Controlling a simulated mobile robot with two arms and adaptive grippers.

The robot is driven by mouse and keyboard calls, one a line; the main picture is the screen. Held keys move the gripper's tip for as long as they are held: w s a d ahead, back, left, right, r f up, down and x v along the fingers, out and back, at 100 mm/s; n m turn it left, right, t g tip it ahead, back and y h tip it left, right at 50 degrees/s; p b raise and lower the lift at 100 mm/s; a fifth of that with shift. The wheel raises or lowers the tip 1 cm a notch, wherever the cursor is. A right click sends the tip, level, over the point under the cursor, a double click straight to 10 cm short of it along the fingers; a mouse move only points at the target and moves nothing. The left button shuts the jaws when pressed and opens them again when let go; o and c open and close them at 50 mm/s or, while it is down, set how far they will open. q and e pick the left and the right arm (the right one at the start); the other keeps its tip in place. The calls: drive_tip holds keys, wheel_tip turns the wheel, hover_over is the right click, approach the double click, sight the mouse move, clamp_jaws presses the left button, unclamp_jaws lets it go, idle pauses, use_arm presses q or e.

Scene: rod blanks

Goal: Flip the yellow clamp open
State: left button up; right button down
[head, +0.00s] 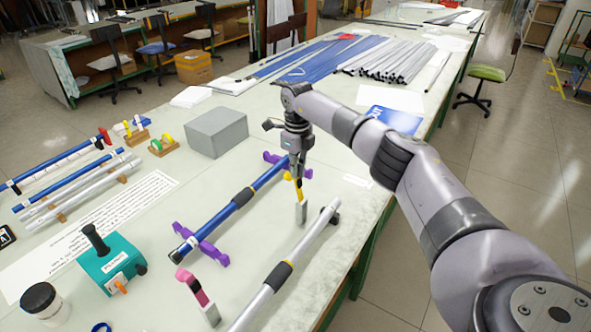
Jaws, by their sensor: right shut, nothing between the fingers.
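The yellow clamp (299,193) stands near the middle of the table, with a pale metal part (301,212) below its yellow part. My right gripper (297,176) points down right at the top of the yellow part and is shut with nothing held. Its fingertips overlap the clamp's top in the picture, so I cannot tell whether they touch it. The gripper hides part of the clamp, and I cannot tell how far the clamp is open. My left gripper is not in view.
A blue rod (222,213) lies on purple supports (207,247) left of the clamp. A silver rod (312,237) lies to the right. A pink clamp (193,287) stands nearer. A grey box (216,132) and teal device (110,265) stand left.

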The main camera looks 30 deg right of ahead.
drive_tip(key=shift+r, duration=0.2)
wheel_tip(320, 180, up, 12)
drive_tip(key=shift+s+f, duration=0.15)
drive_tip(key=shift+f, duration=0.05)
idle(0.7)
